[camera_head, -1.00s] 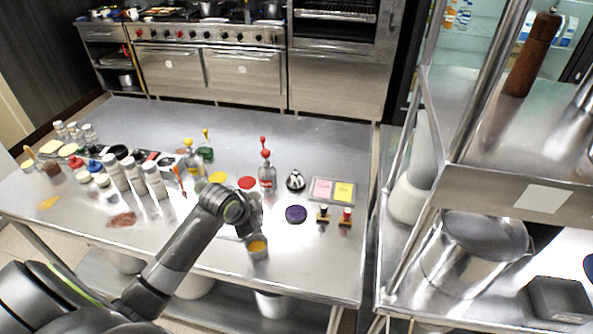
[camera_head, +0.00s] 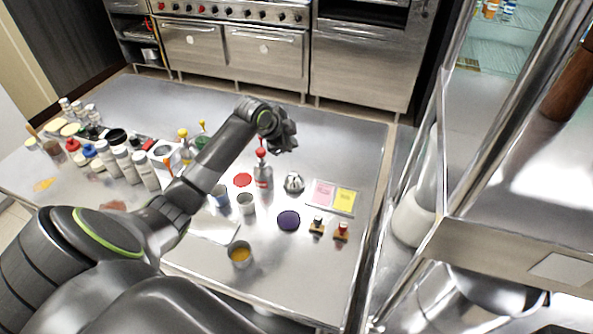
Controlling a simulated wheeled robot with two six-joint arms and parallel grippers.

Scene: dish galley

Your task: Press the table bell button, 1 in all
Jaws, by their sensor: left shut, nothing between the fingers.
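The table bell (camera_head: 293,182), a small silver dome with a dark top, stands on the steel table right of the middle. My left gripper (camera_head: 289,146) is shut and empty. In the picture it is just above the bell, with a visible gap between them; its exact height over the table is hard to tell. The bell is unobstructed. My right gripper is not in view.
A red-topped bottle (camera_head: 263,172) stands left of the bell. A tray with pink and yellow pads (camera_head: 331,196) lies to its right. Two stamps (camera_head: 341,231), a dark purple disc (camera_head: 288,220) and metal cups (camera_head: 239,254) are nearer. A steel shelf (camera_head: 480,235) rises at right.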

